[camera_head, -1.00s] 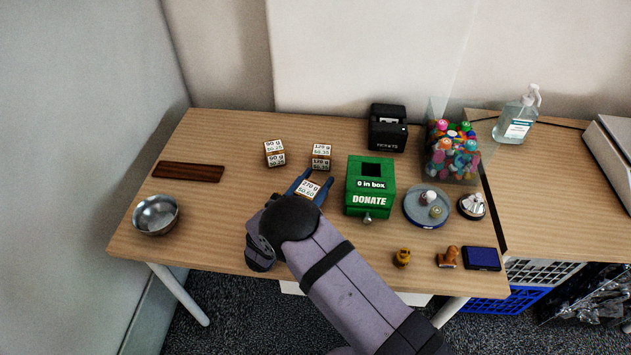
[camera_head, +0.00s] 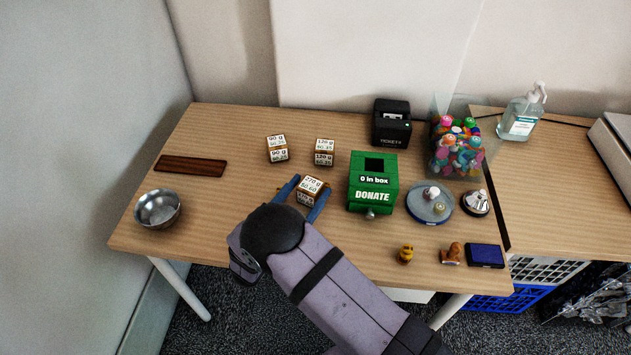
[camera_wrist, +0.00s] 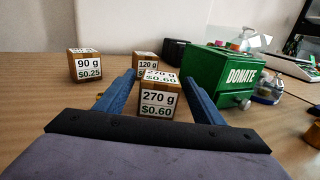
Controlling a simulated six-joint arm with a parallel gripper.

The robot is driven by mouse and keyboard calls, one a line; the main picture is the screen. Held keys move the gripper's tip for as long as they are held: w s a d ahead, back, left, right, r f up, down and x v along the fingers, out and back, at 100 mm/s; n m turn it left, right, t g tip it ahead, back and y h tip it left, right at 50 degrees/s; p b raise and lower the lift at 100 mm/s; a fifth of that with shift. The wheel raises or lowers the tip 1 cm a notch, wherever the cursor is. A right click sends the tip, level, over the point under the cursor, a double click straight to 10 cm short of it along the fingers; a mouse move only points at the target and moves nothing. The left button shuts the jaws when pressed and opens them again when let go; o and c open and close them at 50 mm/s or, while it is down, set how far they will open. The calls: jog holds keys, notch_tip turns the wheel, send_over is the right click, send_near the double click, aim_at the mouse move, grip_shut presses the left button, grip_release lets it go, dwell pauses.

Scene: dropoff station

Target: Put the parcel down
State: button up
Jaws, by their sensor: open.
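The parcel is a small brown box (camera_head: 309,190) with white labels reading 270 g and $0.60. It appears to rest upright on the wooden desk (camera_head: 230,220), left of the green donation box. In the wrist view the parcel (camera_wrist: 160,100) stands between my two blue fingers, with a visible gap on each side. My gripper (camera_head: 310,185) is open around it, low over the desk. The wrist view also shows the open gripper (camera_wrist: 160,88). The parcel's lower edge is partly hidden in the head view.
A 90 g parcel (camera_head: 277,149) and a 120 g parcel (camera_head: 324,152) stand behind. The green donation box (camera_head: 360,190) is close on the right. A metal bowl (camera_head: 158,208) and a dark wooden strip (camera_head: 190,166) lie left, with bare desk between.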

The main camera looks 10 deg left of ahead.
jog(key=shift+o, duration=0.5)
jog(key=v, duration=0.6)
jog(key=shift+s+a+b, duration=0.1)
jog(key=shift+s+b, duration=0.15)
jog(key=shift+b, duration=0.15)
jog(key=shift+r, duration=0.15)
notch_tip(320, 180, up, 11)
jog(key=n+g+y+b, duration=0.45)
jog(key=n+g, duration=0.85)
jog(key=n, duration=2.3)
send_over(305, 193)
jog(key=shift+y, duration=0.35)
notch_tip(305, 193, down, 4)
jog(key=shift+f, duration=0.2)
jog(key=shift+p+x, duration=0.55)
jog(key=shift+x, duration=3.15)
jog(key=shift+w, duration=0.1)
